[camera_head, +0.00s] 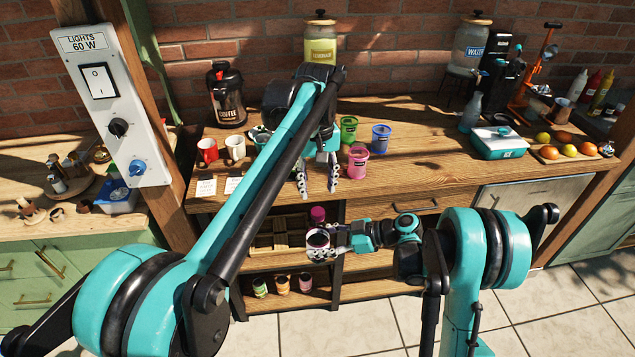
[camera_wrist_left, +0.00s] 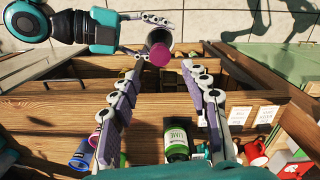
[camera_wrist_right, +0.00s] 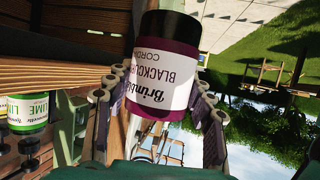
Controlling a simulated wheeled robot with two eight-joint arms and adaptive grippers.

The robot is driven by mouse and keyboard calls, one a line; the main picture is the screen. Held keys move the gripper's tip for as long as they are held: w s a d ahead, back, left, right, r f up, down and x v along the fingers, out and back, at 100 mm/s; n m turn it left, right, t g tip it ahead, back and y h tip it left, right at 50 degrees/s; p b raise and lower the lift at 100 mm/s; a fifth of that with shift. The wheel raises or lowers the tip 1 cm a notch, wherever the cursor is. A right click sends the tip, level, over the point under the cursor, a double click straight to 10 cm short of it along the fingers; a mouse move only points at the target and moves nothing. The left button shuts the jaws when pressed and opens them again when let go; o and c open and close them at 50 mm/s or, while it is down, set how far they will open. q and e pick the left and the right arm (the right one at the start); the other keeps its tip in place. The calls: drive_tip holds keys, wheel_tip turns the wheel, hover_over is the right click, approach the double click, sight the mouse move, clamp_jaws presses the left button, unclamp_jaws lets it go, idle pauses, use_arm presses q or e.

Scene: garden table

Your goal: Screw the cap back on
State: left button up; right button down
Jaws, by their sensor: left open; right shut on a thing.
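The blackcurrant cordial jar (camera_wrist_right: 165,75), with a white label, black end and magenta band, is in my right gripper (camera_head: 324,253). The jar (camera_head: 318,239) shows a dark round end in the head view, in front of the table. A small magenta cap (camera_head: 318,213) shows just above it there. In the left wrist view the cap (camera_wrist_left: 160,54) overlaps the jar (camera_wrist_left: 160,37). I cannot tell whether cap and jar touch. My left gripper (camera_head: 318,185) is open, pointing down above the cap, its fingers apart and empty between.
Green (camera_head: 348,128), blue (camera_head: 380,138) and pink (camera_head: 357,162) pots stand on the table (camera_head: 430,150) beyond my left gripper. Mugs (camera_head: 208,150) stand left of my left arm. Below the table front are shelf compartments (camera_head: 275,240) and several small pots (camera_head: 282,285).

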sight(318, 211)
use_arm(q)
drive_tip(key=n, duration=0.7)
drive_tip(key=shift+r, duration=0.25)
drive_tip(key=shift+f, duration=0.1)
drive_tip(key=shift+f, duration=3.9)
